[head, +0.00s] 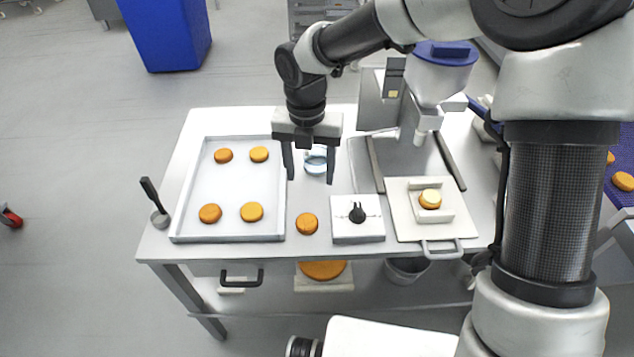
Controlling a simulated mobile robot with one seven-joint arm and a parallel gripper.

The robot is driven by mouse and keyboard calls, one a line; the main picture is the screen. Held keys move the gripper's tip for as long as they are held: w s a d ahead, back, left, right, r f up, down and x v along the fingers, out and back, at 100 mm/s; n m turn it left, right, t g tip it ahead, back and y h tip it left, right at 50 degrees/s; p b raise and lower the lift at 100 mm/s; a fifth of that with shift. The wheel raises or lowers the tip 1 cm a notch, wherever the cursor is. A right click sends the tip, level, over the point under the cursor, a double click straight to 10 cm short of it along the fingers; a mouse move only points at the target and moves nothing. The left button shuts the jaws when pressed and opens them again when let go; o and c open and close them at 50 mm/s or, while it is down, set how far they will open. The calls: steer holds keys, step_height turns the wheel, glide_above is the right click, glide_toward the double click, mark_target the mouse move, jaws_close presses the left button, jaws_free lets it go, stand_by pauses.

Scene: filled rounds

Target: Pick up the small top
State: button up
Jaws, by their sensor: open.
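Several orange-brown rounds could be tops; I cannot tell from their look which is the small top. One round (307,224) lies alone on the table, just right of the tray. On the tray (230,184) lie two darker rounds, at the back left (223,156) and front left (209,214), and two lighter ones, at the back right (259,154) and front right (252,212). A round with a pale filling on it (430,199) sits in a holder on a white board. My gripper (310,180) is open and empty, pointing down above the table, behind the lone round in the picture.
A white block with a black knob (357,213) stands right of the lone round. The white handled board (408,226) is further right, under a blue-lidded dispenser (440,72). A glass bowl (316,161) shows between my fingers. A black-handled tool (152,200) stands left of the tray.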

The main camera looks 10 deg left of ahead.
steer(key=a+f+n, duration=0.1)
steer(key=a+f, duration=0.1)
steer(key=b, duration=0.1)
glide_above(307, 220)
steer(key=f, duration=0.7)
steer(key=s+f, duration=0.1)
steer(key=f, duration=0.2)
steer(key=shift+a+f, duration=0.15)
steer(key=shift+f, duration=0.25)
steer(key=shift+w+f+b, duration=0.15)
steer(key=shift+f, duration=0.85)
steer(key=shift+w+f+b, duration=0.1)
steer(key=shift+w+f, duration=0.1)
steer(key=shift+f, duration=0.75)
steer(key=shift+w+f+b, duration=0.15)
steer(key=shift+f, duration=0.85)
steer(key=shift+c, duration=0.4)
steer(key=c, duration=0.4)
